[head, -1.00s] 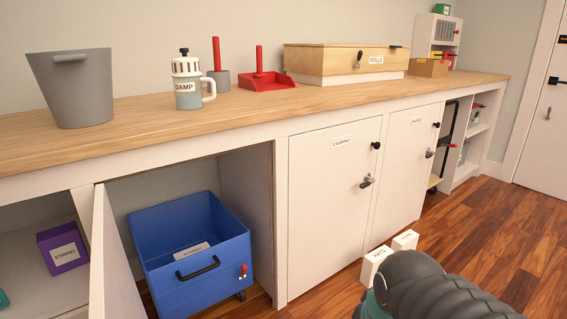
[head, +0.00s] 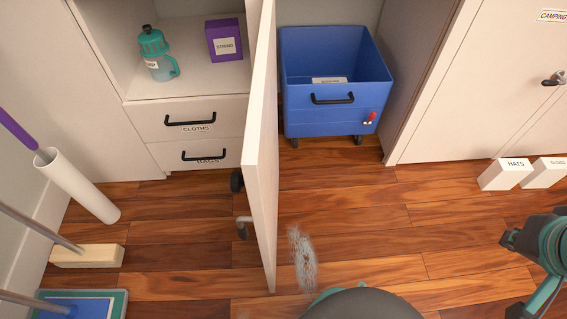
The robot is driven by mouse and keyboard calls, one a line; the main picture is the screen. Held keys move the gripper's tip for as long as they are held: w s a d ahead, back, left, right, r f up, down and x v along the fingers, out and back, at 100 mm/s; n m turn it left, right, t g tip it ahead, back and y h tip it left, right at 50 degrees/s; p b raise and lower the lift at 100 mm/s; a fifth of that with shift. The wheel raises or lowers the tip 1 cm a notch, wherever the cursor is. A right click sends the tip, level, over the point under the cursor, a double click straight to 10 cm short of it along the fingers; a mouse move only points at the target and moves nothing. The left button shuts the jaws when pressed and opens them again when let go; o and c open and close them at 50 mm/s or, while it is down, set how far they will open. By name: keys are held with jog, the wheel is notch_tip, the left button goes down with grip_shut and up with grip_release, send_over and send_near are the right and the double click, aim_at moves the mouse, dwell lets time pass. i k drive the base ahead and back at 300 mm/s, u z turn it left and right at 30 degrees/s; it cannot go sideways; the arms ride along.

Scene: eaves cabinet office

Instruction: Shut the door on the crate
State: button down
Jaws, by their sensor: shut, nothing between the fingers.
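The blue crate (head: 336,122) stands on casters inside an open bay of the cabinet, with a black handle and a small red-and-white part on its front. The white door (head: 262,165) of this bay stands wide open, nearly edge-on to the head view, to the left of the crate. A black knob (head: 237,181) and a grey lever (head: 243,228) stick out from its left face. My gripper (head: 518,272) is at the right edge, partly cut off, shut and empty. It is apart from the door, with floor between them.
White blocks marked HATS (head: 505,174) and another label sit on the floor at right. A pale patch (head: 303,258) lies on the floor right of the door. A broom (head: 88,256), a white tube (head: 78,186) and a blue-teal flat thing (head: 80,304) occupy the left floor.

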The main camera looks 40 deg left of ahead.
aim_at(260, 163)
jog(key=z, duration=1.4)
jog(key=k, duration=1.1)
jog(key=u, duration=2.1)
jog(key=k, duration=0.15)
jog(key=u, duration=0.05)
